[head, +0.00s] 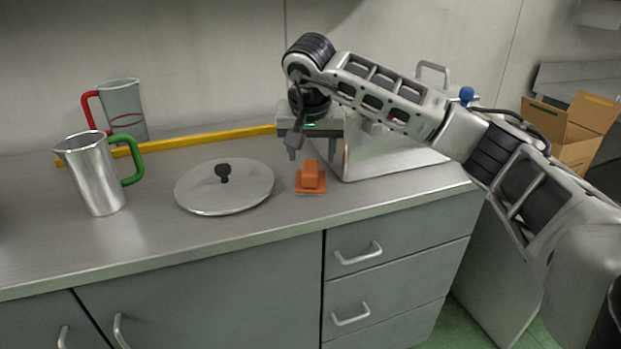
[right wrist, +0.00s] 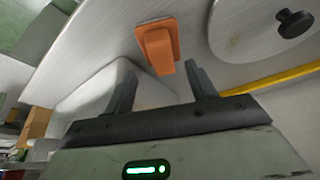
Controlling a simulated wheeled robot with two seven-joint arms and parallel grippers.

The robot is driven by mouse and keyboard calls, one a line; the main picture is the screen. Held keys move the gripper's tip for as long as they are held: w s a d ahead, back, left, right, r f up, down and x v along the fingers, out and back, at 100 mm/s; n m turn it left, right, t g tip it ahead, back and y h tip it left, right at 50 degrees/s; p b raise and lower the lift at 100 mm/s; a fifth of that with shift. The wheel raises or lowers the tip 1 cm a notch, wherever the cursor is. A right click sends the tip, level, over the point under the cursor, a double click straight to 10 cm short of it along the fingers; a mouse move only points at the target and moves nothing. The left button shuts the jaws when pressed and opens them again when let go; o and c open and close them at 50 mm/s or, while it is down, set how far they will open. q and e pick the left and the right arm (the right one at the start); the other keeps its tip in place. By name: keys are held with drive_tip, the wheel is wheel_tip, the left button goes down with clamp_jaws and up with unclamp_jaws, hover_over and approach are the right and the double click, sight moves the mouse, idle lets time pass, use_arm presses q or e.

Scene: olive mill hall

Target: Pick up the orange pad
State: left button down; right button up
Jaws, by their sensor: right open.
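The orange pad (head: 311,181) lies on the grey counter, with a raised block-shaped grip on top. It stands between the round lid and the metal box. My right gripper (head: 312,152) is above and just behind the pad, pointing down, open and empty. In the right wrist view the orange pad (right wrist: 158,46) shows beyond the fingertips of my right gripper (right wrist: 160,80), apart from them and roughly between them. My left gripper is not in view.
A round metal lid (head: 222,190) with a black knob lies left of the pad. A metal box (head: 385,155) stands close on the right. Jugs with green (head: 95,175) and red (head: 122,108) handles stand at left. A yellow strip (head: 205,138) runs along the back.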

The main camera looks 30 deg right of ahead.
sight(310, 167)
drive_tip(key=x, duration=0.5)
drive_tip(key=shift+a+f, duration=0.15)
drive_tip(key=c, duration=1.2)
drive_tip(key=shift+o, duration=0.2)
drive_tip(key=shift+w+r, duration=0.1)
drive_tip(key=shift+r, duration=0.45)
wheel_tip(310, 167, up, 2)
drive_tip(key=shift+r, duration=0.25)
drive_tip(key=s+a+r+p, duration=0.1)
drive_tip(key=s+a+r, duration=0.8)
drive_tip(key=s, duration=0.1)
drive_tip(key=shift+a+r, duration=0.25)
drive_tip(key=shift+a, duration=0.15)
